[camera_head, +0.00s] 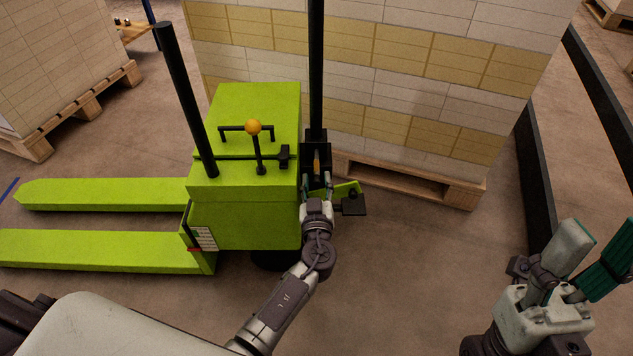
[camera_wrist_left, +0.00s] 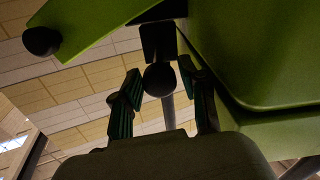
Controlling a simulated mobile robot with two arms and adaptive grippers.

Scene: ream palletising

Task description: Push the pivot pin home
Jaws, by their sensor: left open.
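The green pallet truck (camera_head: 245,220) stands in the middle of the head view with a black bracket (camera_head: 316,138) at the foot of its upright handle. A small orange piece shows in the bracket; I cannot tell whether it is part of the pivot pin. My left gripper (camera_head: 317,184) is just below the bracket, its fingers apart. In the left wrist view, a dark round end (camera_wrist_left: 159,79), perhaps the pin's head, lies between and just beyond the open fingertips (camera_wrist_left: 165,88). Contact cannot be told. My right gripper (camera_head: 600,238) is open and empty at lower right.
A tall stack of wrapped reams (camera_head: 400,75) on a wooden pallet (camera_head: 410,182) stands close behind the truck. Another loaded pallet (camera_head: 75,105) is at left. A black pedal (camera_head: 353,205) sticks out beside my left gripper. A dark barrier (camera_head: 537,190) runs along the right.

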